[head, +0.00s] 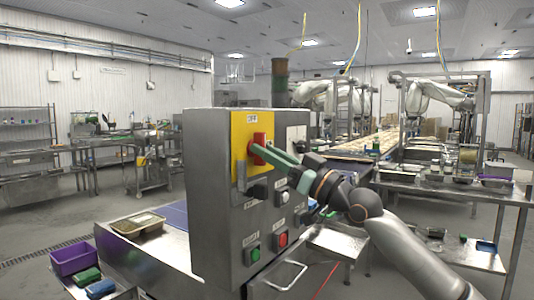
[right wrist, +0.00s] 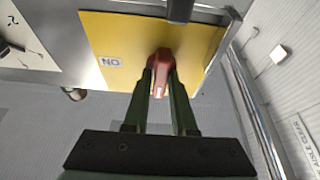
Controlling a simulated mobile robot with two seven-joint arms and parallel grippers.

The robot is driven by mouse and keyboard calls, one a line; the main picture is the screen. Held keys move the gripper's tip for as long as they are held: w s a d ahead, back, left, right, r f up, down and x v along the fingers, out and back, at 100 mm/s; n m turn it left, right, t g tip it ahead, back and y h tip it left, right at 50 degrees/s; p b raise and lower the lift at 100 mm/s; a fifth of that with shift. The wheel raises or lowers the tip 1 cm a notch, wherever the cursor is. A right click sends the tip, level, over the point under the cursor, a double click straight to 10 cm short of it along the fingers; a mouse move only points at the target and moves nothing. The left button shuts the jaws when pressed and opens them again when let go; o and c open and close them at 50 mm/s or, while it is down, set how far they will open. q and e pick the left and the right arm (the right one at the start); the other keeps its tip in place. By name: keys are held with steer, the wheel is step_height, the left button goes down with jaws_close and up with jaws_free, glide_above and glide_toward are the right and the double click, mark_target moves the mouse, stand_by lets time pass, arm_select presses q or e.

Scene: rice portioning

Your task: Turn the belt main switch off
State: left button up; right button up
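The belt main switch is a red rotary handle (head: 259,148) on a yellow plate (head: 239,132) at the upper part of a grey control box (head: 215,200). In the head view the handle looks roughly upright. My right gripper (right wrist: 161,80) reaches it from the right; its green fingers lie on both sides of the red handle (right wrist: 160,62) and appear closed on it. My left gripper is not in view.
Below the switch the box carries a black handle-like part (head: 257,191), a green button (head: 254,254) and a red button (head: 282,239). A food tray (head: 138,224) and a purple bin (head: 73,260) stand at the left. A steel table (head: 500,187) stands at the right.

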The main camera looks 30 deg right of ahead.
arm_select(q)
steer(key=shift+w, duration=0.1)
arm_select(e)
steer(key=o, duration=0.4)
steer(key=shift+c, duration=0.2)
steer(key=shift+f, duration=0.15)
arm_select(q)
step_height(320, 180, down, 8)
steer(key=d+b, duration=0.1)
steer(key=b, duration=1)
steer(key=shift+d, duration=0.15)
arm_select(e)
steer(key=v, duration=1.2)
steer(key=shift+s, duration=0.2)
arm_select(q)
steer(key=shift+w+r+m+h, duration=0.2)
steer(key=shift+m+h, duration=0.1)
arm_select(e)
steer(key=shift+d, duration=0.1)
